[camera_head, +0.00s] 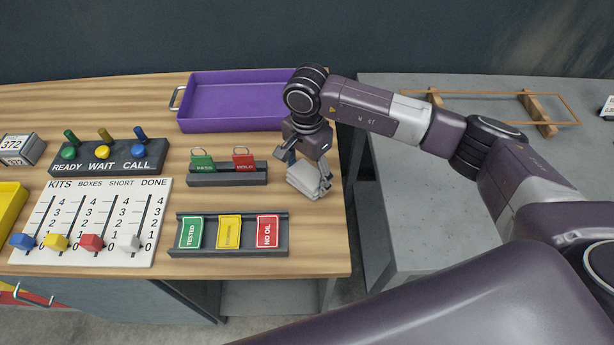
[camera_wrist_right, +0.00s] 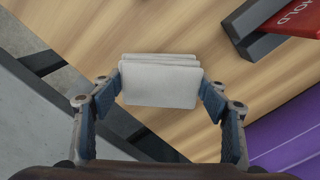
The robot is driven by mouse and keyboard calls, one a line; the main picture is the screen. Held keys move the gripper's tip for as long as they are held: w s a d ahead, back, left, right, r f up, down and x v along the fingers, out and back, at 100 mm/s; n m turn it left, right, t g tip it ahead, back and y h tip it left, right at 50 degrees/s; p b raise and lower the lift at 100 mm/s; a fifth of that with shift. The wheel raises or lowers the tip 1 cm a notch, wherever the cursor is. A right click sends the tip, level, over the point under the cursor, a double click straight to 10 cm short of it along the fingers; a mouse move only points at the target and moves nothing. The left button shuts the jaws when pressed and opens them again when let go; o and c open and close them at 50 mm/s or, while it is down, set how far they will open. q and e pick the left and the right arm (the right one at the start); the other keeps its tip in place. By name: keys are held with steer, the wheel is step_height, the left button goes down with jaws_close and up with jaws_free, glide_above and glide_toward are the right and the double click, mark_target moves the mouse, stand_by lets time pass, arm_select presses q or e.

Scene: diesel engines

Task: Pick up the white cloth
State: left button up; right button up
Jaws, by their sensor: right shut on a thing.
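The white cloth (camera_head: 306,181) is a small folded stack near the right edge of the wooden table (camera_head: 245,267). In the right wrist view the cloth (camera_wrist_right: 160,84) lies between the two fingers, with its folded layers showing. My right gripper (camera_head: 308,165) comes down from above and is shut on the cloth. It also shows in the right wrist view (camera_wrist_right: 160,90), with a finger against each side of the cloth. I cannot tell whether the cloth touches the table. My left gripper is not in view.
A purple tray (camera_head: 236,128) stands behind the gripper. A dark holder with green and red tags (camera_head: 228,178) is just left of the cloth. A rack of coloured cards (camera_head: 228,250) lies in front. A gap separates the table from a grey bench (camera_head: 400,190) on the right.

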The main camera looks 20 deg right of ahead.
mark_target(307, 175)
step_height(307, 175, up, 19)
steer(key=b, duration=0.4)
steer(key=shift+r, duration=0.15)
steer(key=o, duration=0.6)
steer(key=shift+c, duration=0.2)
steer(key=c, duration=0.3)
